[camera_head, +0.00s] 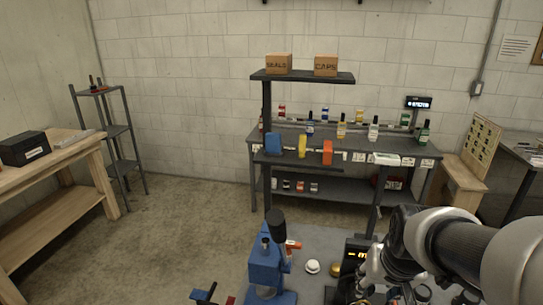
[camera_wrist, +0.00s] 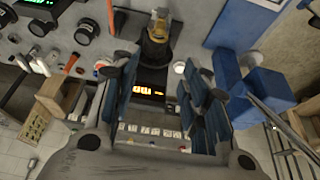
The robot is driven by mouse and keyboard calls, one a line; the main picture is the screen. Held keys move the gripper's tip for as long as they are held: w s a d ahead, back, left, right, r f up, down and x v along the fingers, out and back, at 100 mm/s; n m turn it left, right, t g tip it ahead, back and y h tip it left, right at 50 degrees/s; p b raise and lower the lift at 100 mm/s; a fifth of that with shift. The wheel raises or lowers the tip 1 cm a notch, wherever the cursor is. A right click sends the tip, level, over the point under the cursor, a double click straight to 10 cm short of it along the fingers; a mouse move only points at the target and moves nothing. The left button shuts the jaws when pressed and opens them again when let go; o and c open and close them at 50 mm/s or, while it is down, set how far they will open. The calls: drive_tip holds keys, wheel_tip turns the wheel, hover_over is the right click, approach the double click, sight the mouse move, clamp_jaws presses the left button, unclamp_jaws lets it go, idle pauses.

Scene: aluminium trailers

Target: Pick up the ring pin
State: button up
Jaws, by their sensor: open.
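I cannot make out a ring pin with certainty in either view. My gripper (camera_wrist: 158,72) is open, with a gap between its dark blue-grey fingers, and nothing shows held between them. Beyond the gap in the wrist view is a black device with a lit amber display (camera_wrist: 150,91), with a brass-topped part (camera_wrist: 158,24) beside it. In the head view my arm comes in from the right, over the grey bench, and hides part of it. The gripper's fingers are not clear there.
A blue press (camera_head: 265,268) with a black-knobbed lever stands on the grey bench (camera_head: 310,238). A white round piece (camera_head: 312,266) and an orange-handled item (camera_head: 293,244) lie beside it. A shelved workbench (camera_head: 270,133) with bottles stands behind; a wooden table (camera_head: 70,160) stands left.

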drive_tip(key=b+x, duration=0.3)
drive_tip(key=x, duration=0.8)
drive_tip(key=shift+f+b, duration=0.3)
drive_tip(key=shift+f, duration=0.15)
drive_tip(key=x, duration=0.1)
drive_tip(key=b+x, duration=0.1)
drive_tip(key=x, duration=0.1)
drive_tip(key=b+x, duration=0.1)
drive_tip(key=x, duration=0.1)
drive_tip(key=shift+s+d+f, duration=0.15)
drive_tip(key=shift+s, duration=0.2)
drive_tip(key=shift+c, duration=0.2)
drive_tip(key=c, duration=0.9)
